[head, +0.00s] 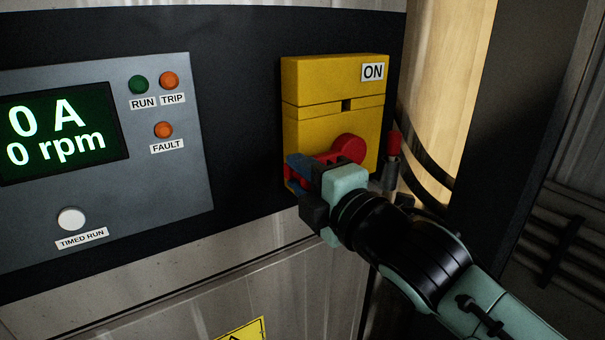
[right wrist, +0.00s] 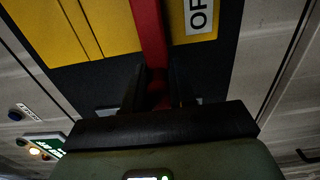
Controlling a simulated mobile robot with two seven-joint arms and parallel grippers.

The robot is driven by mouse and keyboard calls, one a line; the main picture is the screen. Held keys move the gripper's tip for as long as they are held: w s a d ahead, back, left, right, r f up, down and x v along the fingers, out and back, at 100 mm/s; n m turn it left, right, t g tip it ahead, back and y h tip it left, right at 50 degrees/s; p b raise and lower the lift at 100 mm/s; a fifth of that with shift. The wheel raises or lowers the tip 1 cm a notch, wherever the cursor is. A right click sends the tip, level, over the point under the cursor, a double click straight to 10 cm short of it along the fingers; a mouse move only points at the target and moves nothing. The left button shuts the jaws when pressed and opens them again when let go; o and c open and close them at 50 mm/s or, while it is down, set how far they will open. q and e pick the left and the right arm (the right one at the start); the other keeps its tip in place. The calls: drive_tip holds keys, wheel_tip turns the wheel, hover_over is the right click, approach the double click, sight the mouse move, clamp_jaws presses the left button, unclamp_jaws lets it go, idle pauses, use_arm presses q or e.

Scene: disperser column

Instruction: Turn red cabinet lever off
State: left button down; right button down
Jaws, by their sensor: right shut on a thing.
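The yellow cabinet switch box (head: 335,85) is on the dark panel, with an ON label (head: 372,72) at its upper right. Its red lever has a round hub (head: 348,148) low on the box, and its arm runs down-left to my right gripper (head: 302,180). In the right wrist view the red lever (right wrist: 150,35) passes between the dark fingers of my right gripper (right wrist: 158,92), which is shut on it. A partly cut-off label reading "OF" (right wrist: 200,14) is beside the lever there. The gripper hides the box's lower part in the head view. My left gripper is out of view.
A grey control panel (head: 190,205) to the left has a display (head: 62,130) reading 0 A and 0 rpm, and a white TIMED RUN button (head: 71,219). A red-tipped fitting (head: 394,143) and dark cables (head: 425,170) are close to the right of the box.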

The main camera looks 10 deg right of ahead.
drive_tip(key=shift+f, duration=0.1)
drive_tip(key=c, duration=0.9)
unclamp_jaws()
drive_tip(key=shift+c, duration=0.2)
drive_tip(key=shift+s+d, duration=0.1)
drive_tip(key=shift+s, duration=0.15)
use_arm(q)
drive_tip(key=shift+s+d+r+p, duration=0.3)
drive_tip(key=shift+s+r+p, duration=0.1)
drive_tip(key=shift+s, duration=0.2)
use_arm(e)
drive_tip(key=v, duration=1.3)
drive_tip(key=shift+w, duration=0.1)
